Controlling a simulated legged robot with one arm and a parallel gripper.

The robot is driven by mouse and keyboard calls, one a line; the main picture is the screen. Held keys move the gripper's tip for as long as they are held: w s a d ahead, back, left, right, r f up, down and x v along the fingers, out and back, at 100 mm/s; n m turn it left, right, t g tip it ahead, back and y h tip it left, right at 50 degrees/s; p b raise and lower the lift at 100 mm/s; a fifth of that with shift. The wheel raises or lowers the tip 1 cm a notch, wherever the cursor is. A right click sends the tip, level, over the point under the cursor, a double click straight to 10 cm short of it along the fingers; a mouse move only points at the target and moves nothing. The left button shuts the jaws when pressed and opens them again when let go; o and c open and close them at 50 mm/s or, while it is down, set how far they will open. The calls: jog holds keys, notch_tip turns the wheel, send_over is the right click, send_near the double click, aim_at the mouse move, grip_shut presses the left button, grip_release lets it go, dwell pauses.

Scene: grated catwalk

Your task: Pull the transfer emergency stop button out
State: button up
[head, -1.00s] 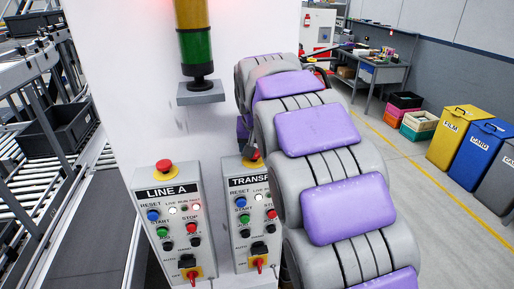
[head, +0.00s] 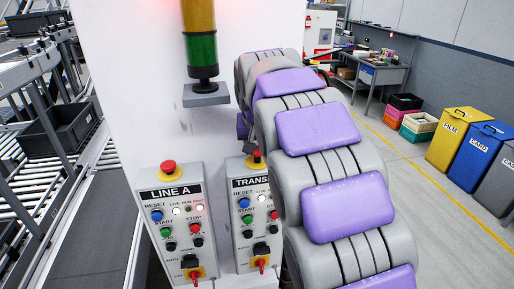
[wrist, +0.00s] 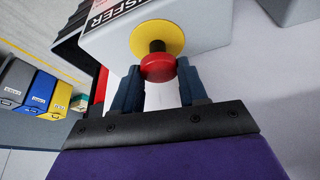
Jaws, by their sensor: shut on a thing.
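The transfer emergency stop button is a red mushroom cap (wrist: 158,68) on a black stem and a yellow collar. Some stem shows between the cap and the collar. It sits on the end of the grey TRANSFER box (wrist: 185,22); in the head view this box (head: 242,215) stands right of the LINE A box, its right side hidden by my arm. My gripper (wrist: 160,78) has its two dark blue fingers on either side of the red cap, shut on it. In the head view the gripper is hidden behind my arm.
The LINE A box (head: 178,225), with its own red stop button (head: 168,167), is close at left. A signal lamp bracket (head: 205,94) juts out above the boxes. Roller conveyors (head: 40,165) lie left; bins (head: 485,148) and open floor lie right.

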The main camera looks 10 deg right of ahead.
jog(key=shift+w+r, duration=0.1)
jog(key=shift+r, duration=0.1)
jog(key=o, duration=1.1)
jog(key=shift+f, duration=0.1)
jog(key=shift+c, duration=0.2)
jog(key=v, duration=1.7)
jog(key=shift+s, duration=0.2)
jog(key=shift+a, duration=0.15)
jog(key=s+d+f+n+g+b, duration=0.1)
jog(key=s+f+g+b, duration=0.2)
jog(key=s+f, duration=1.5)
jog(key=s+f+n+g+y+b, duration=0.1)
jog(key=s+f+g+b, duration=0.2)
jog(key=s+f+b, duration=0.6)
jog(key=s+f, duration=0.4)
jog(key=f, duration=0.3)
jog(key=s+f, duration=0.5)
jog(key=f, duration=0.3)
jog(key=shift+s+d+f+n, duration=0.3)
jog(key=shift+d, duration=0.1)
